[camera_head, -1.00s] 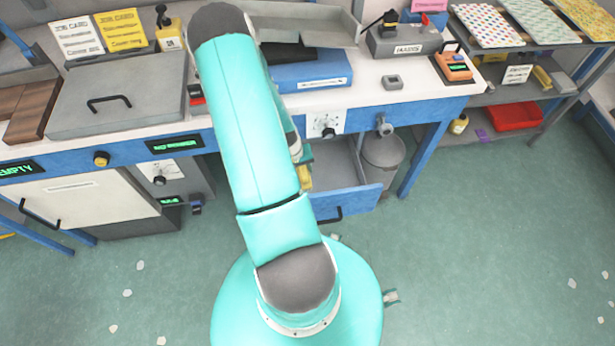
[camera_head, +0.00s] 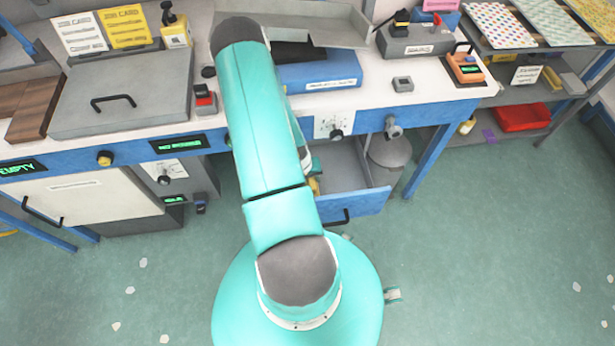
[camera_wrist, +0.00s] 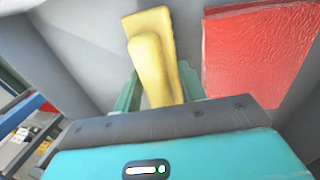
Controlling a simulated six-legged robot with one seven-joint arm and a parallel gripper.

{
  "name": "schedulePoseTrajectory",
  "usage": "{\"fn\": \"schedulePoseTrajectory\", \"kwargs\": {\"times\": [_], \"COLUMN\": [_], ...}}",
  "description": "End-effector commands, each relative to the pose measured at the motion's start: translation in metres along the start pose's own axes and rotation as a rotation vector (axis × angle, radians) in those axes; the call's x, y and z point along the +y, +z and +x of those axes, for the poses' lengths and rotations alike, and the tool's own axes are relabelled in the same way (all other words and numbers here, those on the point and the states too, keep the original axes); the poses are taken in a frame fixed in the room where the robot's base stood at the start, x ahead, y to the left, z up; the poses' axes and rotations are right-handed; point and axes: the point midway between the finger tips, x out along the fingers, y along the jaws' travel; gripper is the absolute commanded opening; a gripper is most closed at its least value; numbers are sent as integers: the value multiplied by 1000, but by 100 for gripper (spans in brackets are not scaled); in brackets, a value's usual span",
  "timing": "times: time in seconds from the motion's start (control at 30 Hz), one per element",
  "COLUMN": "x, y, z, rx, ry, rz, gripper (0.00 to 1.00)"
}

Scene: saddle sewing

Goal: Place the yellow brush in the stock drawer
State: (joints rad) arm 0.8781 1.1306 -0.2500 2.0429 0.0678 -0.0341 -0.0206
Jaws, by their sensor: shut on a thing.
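The yellow brush (camera_wrist: 152,50) is held between the green fingers of my gripper (camera_wrist: 160,88) in the wrist view. In the head view only a small yellow bit of the brush (camera_head: 314,187) shows beside my arm. The open drawer (camera_head: 355,204) has a blue front and grey inside, and the brush is over or inside its left part. Grey drawer walls (camera_wrist: 75,65) surround the brush in the wrist view. I cannot tell whether the brush touches the floor. My arm hides most of the gripper in the head view.
A flat red thing (camera_wrist: 255,55) lies to the right of the brush in the wrist view. A grey bin (camera_head: 390,152) stands right of the drawer. The blue-edged bench (camera_head: 440,102) is above it, with a dial panel (camera_head: 334,124) over the drawer.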

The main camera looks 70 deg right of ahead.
Motion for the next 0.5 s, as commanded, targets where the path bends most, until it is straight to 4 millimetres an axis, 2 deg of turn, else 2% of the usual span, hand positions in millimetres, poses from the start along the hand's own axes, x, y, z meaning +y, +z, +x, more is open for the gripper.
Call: {"fn": "schedulePoseTrajectory", "kwargs": {"times": [0.43,0.47,0.5], "x": [2,2,2], "y": [6,6,6], "z": [8,8,8], "rx": [-1,0,0], "ry": [0,0,0], "rz": [1,1,1], "gripper": [2,47,55]}}
